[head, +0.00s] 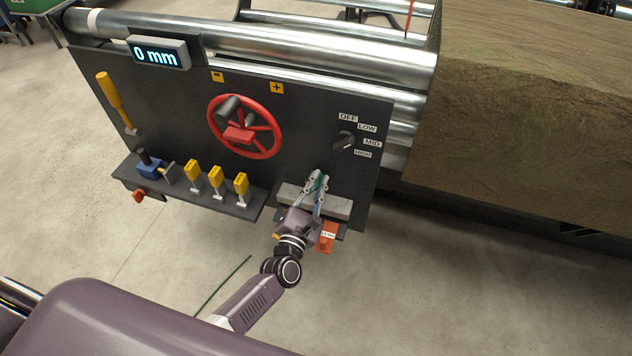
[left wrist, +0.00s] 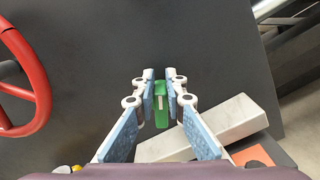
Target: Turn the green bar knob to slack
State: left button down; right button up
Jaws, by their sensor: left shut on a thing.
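The green bar knob (left wrist: 161,115) is on the dark panel (head: 352,205), with a white line along it in the left wrist view. In the head view it is mostly hidden by the fingers. My left gripper (left wrist: 161,82) is shut on the knob, one blue-padded finger on each side. In the head view this gripper (head: 318,178) reaches up to the panel's lower right. No slack label can be read around the knob. My right gripper is not in view.
A pale grey bar (head: 338,206) lies just below the knob, with an orange block (head: 326,237) beneath it. A red handwheel (head: 274,140) is to the left and a black selector (head: 343,141) above. A display (head: 157,53) reads 0 mm.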

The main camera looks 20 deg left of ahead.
pick_arm(q)
jog(key=m, duration=0.2)
jog(key=f+m, duration=0.2)
jog(key=m, duration=0.1)
jog(key=shift+s+d+m+b, duration=0.2)
jog(key=shift+s+m+b, duration=0.05)
jog(key=shift+m+b, duration=0.1)
jog(key=m, duration=0.4)
jog(key=shift+f, duration=0.4)
jog(key=shift+f+m, duration=0.2)
jog(key=shift+m, duration=0.75)
jog(key=c, duration=2.1)
grip_release()
jog(key=shift+o, duration=0.7)
jog(key=shift+a+r, duration=0.15)
jog(key=shift+a, duration=0.05)
jog(key=shift+s+d, duration=0.15)
jog(key=s, duration=1.1)
jog(key=shift+s+a, duration=0.3)
jog(key=shift+s, duration=0.05)
